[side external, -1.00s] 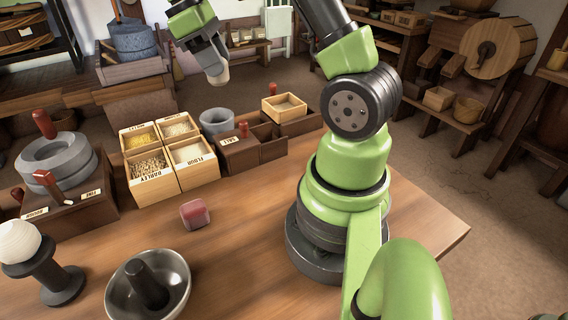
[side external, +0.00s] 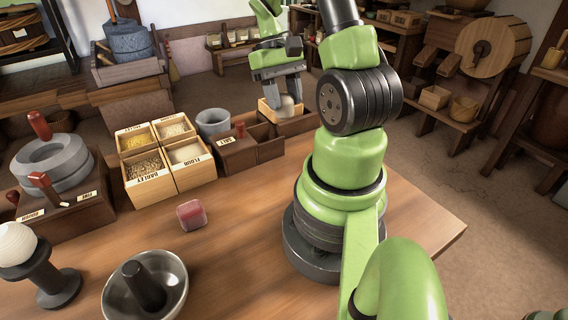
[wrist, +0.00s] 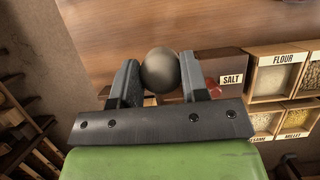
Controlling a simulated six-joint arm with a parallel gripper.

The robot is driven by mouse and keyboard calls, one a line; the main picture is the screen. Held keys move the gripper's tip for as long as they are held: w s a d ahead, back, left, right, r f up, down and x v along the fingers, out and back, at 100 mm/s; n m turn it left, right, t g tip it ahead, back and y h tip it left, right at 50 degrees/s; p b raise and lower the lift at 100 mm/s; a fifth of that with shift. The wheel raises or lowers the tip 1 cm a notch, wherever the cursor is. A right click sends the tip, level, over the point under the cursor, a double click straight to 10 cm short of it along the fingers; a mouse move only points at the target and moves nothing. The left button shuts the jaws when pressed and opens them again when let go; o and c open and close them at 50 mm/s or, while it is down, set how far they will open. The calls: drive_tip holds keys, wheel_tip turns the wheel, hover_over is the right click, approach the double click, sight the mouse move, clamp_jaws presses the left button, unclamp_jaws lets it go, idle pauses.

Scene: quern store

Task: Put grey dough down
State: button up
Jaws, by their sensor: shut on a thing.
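The grey dough, a rounded ball, shows in the wrist view (wrist: 160,70) between the two fingers of my gripper (wrist: 158,84). My gripper is shut on it. In the side view the dough (side external: 287,105) shows pale and partly hidden by the fingers of my gripper (side external: 284,98). My gripper points down at the small light wooden box (side external: 268,117), with the dough at or just over the box's opening. I cannot tell whether the dough touches the box floor.
A dark wooden salt box (side external: 237,160) stands left of the light box. Labelled grain bins (side external: 150,187), a stone bowl (side external: 213,122) and a pink block (side external: 191,215) are further left. A metal mortar (side external: 170,308) is at the front. The table's middle is clear.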

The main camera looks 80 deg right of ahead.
wheel_tip(320, 180, down, 13)
drive_tip(key=shift+r, duration=0.1)
idle(0.4)
drive_tip(key=o, duration=1)
